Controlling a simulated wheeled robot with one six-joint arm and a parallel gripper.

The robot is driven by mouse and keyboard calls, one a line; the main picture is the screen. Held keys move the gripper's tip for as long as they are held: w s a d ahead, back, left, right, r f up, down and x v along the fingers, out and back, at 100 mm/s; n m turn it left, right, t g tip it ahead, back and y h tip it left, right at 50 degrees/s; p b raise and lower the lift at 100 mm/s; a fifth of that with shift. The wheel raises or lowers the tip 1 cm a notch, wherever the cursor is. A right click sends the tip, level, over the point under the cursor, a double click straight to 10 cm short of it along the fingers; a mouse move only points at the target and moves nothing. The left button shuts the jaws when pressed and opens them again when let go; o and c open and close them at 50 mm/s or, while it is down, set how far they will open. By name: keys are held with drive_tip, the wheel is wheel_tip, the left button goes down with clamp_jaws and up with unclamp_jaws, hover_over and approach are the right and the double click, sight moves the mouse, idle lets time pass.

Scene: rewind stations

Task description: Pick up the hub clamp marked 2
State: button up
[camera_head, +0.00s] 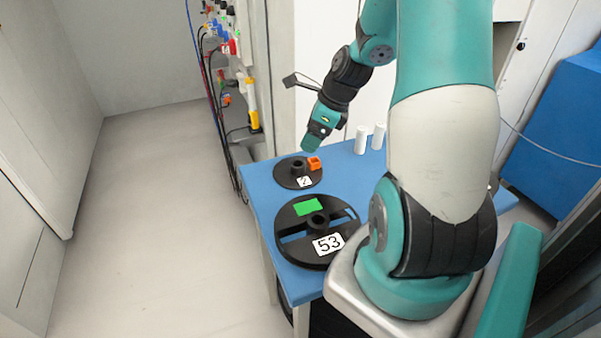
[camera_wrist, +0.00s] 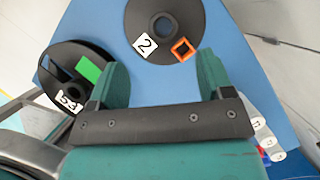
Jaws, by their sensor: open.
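The hub clamp marked 2 (camera_head: 287,178) is a black disc with a raised hub and a white label. It lies flat on the blue table (camera_head: 262,205) near its far left corner. An orange square piece (camera_head: 314,163) sits on its right side. In the wrist view the clamp (camera_wrist: 195,28) is at the top, partly cut off by the frame edge. My gripper (camera_head: 311,143) is above and just beyond the clamp in the head view. In the wrist view my gripper (camera_wrist: 162,75) has its two green fingers apart, with only blue table between them.
A larger black reel marked 53 (camera_head: 288,252) with a green patch lies nearer on the table; it also shows in the wrist view (camera_wrist: 72,55). White cylinders (camera_head: 361,139) stand at the back right. A wall panel with cables (camera_head: 236,80) is beyond the table. The floor at left is clear.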

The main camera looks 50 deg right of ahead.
sight(299, 161)
drive_tip(key=x, duration=0.4)
drive_tip(key=shift+f, duration=0.2)
drive_tip(key=x, duration=0.5)
drive_tip(key=shift+d+f, duration=0.15)
drive_tip(key=shift+d, duration=0.05)
drive_tip(key=shift+s, duration=0.1)
drive_tip(key=shift+c, duration=0.5)
drive_tip(key=c, duration=1.1)
